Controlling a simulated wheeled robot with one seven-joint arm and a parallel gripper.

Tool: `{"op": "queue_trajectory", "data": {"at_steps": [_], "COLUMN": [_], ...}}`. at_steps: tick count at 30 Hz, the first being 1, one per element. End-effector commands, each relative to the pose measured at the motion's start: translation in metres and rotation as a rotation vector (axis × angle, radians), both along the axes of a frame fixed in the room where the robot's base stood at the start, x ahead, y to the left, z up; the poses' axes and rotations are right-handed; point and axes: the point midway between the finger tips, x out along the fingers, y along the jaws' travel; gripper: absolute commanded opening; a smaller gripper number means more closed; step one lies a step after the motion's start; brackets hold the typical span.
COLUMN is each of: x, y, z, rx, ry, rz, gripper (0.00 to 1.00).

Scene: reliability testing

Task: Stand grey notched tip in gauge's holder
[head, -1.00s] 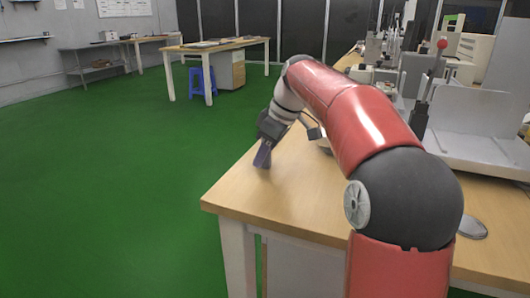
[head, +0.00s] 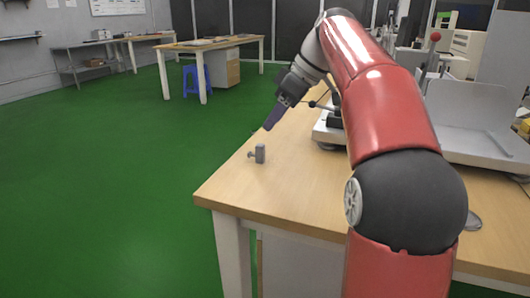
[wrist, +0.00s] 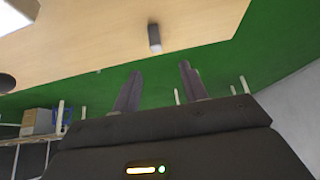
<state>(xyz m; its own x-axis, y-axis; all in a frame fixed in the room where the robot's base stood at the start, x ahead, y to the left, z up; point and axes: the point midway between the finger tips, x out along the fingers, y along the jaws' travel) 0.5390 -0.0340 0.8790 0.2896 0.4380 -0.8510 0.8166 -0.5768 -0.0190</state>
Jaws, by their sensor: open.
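A small grey block-like piece (head: 260,153), seemingly the notched tip, stands on the wooden table near its left edge. A small knob-like part shows at its left side; I cannot make out a notch. The piece also shows in the wrist view (wrist: 154,38), beyond the fingers. My gripper (head: 271,120) is above the table edge, beyond and above the piece and apart from it. In the wrist view its two purple fingers (wrist: 159,78) are spread with nothing between them. A device with a black-knobbed lever (head: 330,118), possibly the gauge, is partly hidden by my arm; its holder is not clear.
The wooden table (head: 240,190) is bare around the piece, with green floor beyond its left edge. A grey plate fixture (head: 475,115) and a red-knobbed lever (head: 434,38) stand at the right. More equipment lines the table's back.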

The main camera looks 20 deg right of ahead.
Motion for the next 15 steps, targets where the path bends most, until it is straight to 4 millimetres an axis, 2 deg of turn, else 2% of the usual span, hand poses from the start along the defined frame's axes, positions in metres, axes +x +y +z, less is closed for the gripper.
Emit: {"op": "queue_trajectory", "data": {"at_steps": [1,2,9,15], "x": [-0.001,-0.001,0.0,0.008], "y": [0.001,0.0,-0.003,0.009], "z": [-0.023,-0.025,-0.029,-0.043], "rx": [0.042,0.066,0.178,0.18], "ry": [-0.03,-0.05,-0.148,-0.15], "rz": [-0.002,-0.002,-0.015,-0.014], "gripper": [0.44,0.44,0.44,0.44]}}
